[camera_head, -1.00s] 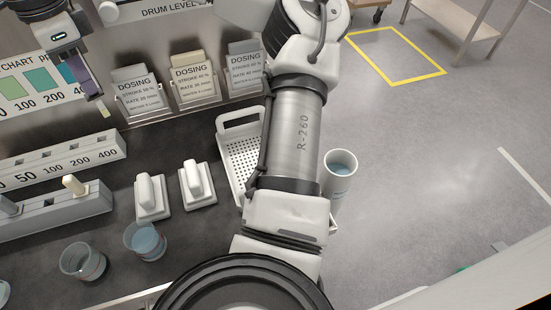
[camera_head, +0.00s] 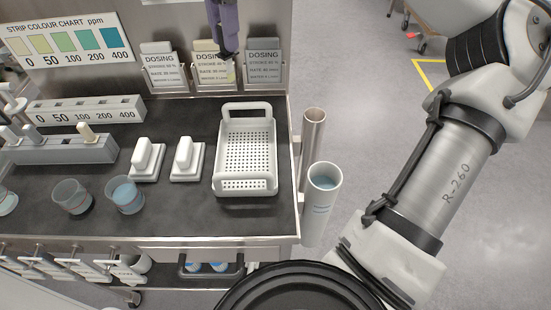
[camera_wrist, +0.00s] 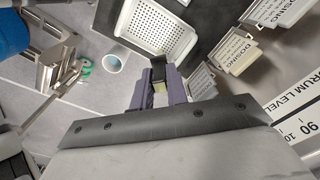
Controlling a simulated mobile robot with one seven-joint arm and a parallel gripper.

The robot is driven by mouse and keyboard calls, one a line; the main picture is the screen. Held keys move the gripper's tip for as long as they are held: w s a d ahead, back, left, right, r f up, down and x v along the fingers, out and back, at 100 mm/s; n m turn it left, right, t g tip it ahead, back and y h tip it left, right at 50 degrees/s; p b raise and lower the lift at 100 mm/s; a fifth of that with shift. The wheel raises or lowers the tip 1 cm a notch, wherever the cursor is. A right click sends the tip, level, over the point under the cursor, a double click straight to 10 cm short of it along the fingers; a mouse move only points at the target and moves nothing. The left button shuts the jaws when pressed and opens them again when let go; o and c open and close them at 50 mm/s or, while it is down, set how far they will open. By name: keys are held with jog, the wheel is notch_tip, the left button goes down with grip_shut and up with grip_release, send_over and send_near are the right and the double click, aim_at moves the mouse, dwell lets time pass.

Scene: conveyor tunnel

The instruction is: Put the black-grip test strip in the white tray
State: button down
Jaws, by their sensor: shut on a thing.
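The white tray (camera_head: 218,160) is a perforated basket with a raised handle, standing at the right end of the dark worktop. It also shows at the top of the wrist view (camera_wrist: 124,18). My gripper (camera_head: 229,52) hangs at the top of the head view, in front of the dosing cards and behind the tray. In the wrist view its purple fingers (camera_wrist: 159,84) are shut on the black-grip test strip (camera_wrist: 159,70). The strip's black part shows between the fingertips, with a pale yellow-green patch near it. The strip is apart from the tray. No strip shows in the tray.
A grey rack (camera_head: 62,150) with several grips stands at the left. Two white handled blocks (camera_head: 187,158) stand beside the tray. Beakers of blue liquid (camera_head: 125,194) are at the front. A white cylinder (camera_head: 324,200) and a steel tube (camera_head: 312,130) stand off the right edge.

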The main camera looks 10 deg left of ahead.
jog(key=shift+s+d, duration=0.1)
jog(key=shift+d, duration=0.3)
notch_tip(320, 180, down, 20)
jog(key=shift+d+r+p, duration=0.1)
jog(key=shift+d+p, duration=0.05)
jog(key=shift+p, duration=0.55)
jog(key=shift+f, duration=0.2)
jog(key=c, duration=1.4)
grip_release()
jog(key=shift+r, duration=0.1)
